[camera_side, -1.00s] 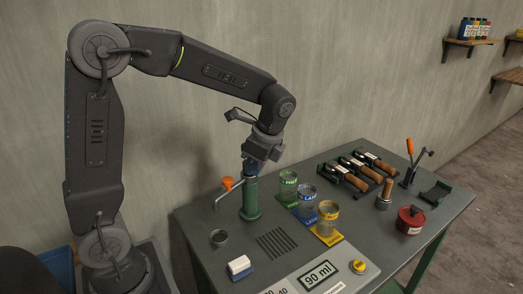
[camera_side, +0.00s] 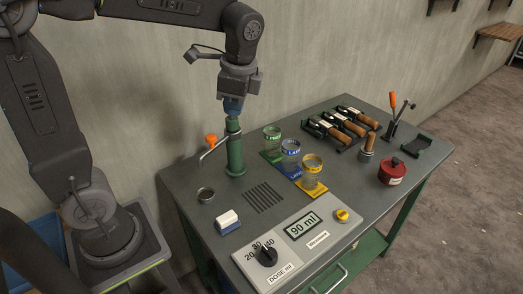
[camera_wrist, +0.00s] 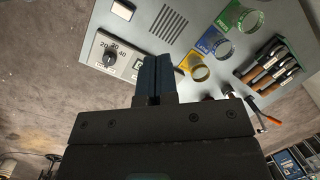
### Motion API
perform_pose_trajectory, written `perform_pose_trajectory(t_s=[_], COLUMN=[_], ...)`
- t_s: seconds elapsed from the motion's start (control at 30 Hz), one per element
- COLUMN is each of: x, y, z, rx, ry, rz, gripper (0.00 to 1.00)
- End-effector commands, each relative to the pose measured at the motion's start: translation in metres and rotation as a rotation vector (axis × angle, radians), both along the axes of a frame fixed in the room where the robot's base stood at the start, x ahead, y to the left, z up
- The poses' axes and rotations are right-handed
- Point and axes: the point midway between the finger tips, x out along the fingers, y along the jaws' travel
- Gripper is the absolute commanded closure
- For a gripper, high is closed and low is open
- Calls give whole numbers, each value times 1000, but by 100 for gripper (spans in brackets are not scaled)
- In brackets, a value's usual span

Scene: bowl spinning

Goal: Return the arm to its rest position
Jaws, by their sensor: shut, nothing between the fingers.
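My gripper (camera_side: 233,108) points down with its blue fingers together and nothing between them. In the side view the fingertips line up with the top of a green post (camera_side: 235,155) that carries a crank with an orange knob (camera_side: 211,140). I cannot tell whether they touch it or are in front of it. In the wrist view the two blue fingers (camera_wrist: 156,78) lie side by side over the bench, and the post is not visible there.
Glass jars on green, blue and yellow plates (camera_side: 312,167) stand right of the post. Open air surrounds the upper arm.

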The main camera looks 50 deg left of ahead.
Motion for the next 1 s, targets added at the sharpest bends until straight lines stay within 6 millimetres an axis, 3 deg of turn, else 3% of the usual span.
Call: perform_pose_trajectory(t_s=[0.2, 0.4, 0.6, 1.0], x=[-61, -101, -117, -118], y=[-25, -41, -48, -49], z=[12, 5, -2, -3], rx=[-130, -281, -372, -381], ry=[-305, -502, -584, -591], rz=[323, 589, 724, 740], gripper=[100, 100, 100, 100])
